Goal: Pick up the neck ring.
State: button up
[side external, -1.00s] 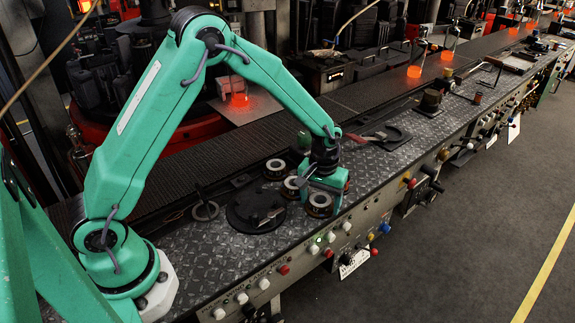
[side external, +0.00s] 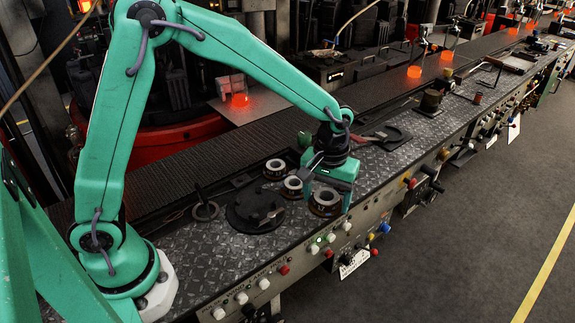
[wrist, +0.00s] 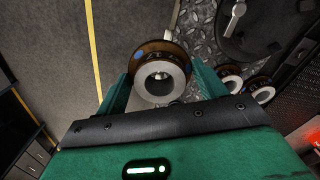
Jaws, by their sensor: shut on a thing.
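The neck ring (side external: 324,204) is a dark, amber-brown ring with a pale grey top face and a round hole. My gripper (side external: 325,197) has its green fingers on either side of it, near the front edge of the bench. In the wrist view the ring (wrist: 160,79) sits between the two fingers of my gripper (wrist: 162,88), which are shut on it. I cannot tell how far, if at all, the ring is off the bench. Two similar rings stand behind it, a nearer one (side external: 292,187) and a farther one (side external: 275,168).
A round black plate (side external: 245,214) with a handle-like piece lies left of the ring. The conveyor (side external: 190,163) runs behind the bench (side external: 210,243). Buttons (side external: 283,270) line the front panel. Dark tools (side external: 385,137) lie to the right.

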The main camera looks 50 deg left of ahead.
aim_at(324, 214)
jog(key=shift+s+d+r, duration=0.6)
jog(key=shift+d, duration=0.2)
jog(key=shift+s+d+r, duration=0.6)
jog(key=shift+d, duration=0.15)
jog(key=shift+a+r, duration=0.1)
jog(key=shift+a, duration=0.4)
jog(key=s+a+r+n, duration=0.1)
jog(key=s+a+n, duration=0.1)
jog(key=a, duration=0.6)
jog(key=s+a+r+n, duration=0.1)
jog(key=s+a, duration=0.3)
jog(key=a, duration=0.5)
jog(key=shift+a+r+n, duration=0.3)
jog(key=shift+n, duration=0.3)
jog(key=shift+f, duration=0.2)
jog(key=shift+f, duration=4.3)
jog(key=shift+f, duration=0.65)
